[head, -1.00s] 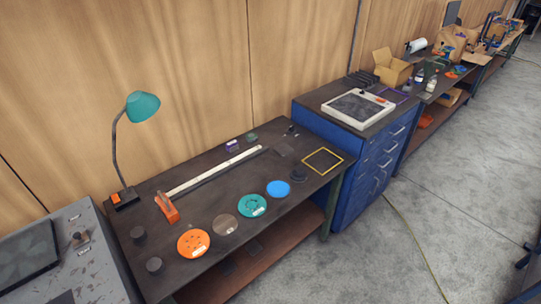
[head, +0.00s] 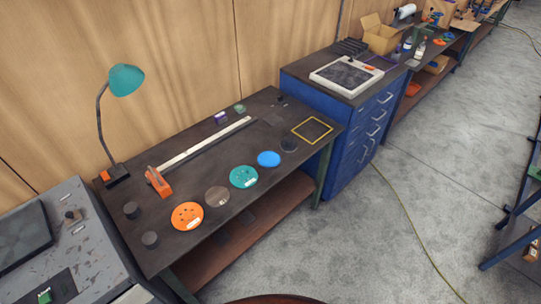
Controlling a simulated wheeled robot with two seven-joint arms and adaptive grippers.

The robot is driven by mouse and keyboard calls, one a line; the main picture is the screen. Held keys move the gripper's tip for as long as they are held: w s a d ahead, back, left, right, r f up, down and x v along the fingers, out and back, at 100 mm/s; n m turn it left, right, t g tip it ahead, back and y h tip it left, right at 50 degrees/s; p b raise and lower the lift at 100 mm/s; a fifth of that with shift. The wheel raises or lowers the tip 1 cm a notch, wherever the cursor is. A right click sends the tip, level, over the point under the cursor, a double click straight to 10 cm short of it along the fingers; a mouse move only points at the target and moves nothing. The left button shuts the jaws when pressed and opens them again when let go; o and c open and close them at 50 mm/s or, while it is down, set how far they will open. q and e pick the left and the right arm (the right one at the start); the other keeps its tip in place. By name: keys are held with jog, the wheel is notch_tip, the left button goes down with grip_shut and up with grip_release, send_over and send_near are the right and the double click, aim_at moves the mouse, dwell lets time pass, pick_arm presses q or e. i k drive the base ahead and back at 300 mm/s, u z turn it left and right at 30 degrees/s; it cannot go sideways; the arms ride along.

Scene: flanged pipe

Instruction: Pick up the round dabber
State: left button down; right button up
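I cannot tell for certain which object is the round dabber. Neither of my grippers shows in the head view.
An orange disc (head: 187,216), a brown disc (head: 217,196) and a green disc (head: 244,177) line the bench front. A teal lamp (head: 126,80) and an orange-ended rail (head: 205,143) stand behind. A blue drawer cabinet (head: 345,140) adjoins. The floor (head: 400,230) is largely clear.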

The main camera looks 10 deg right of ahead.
aim_at(289, 144)
jog(key=u, duration=0.05)
jog(key=k, duration=0.4)
jog(key=z, duration=1.15)
jog(key=i, duration=1.45)
jog(key=u, duration=0.55)
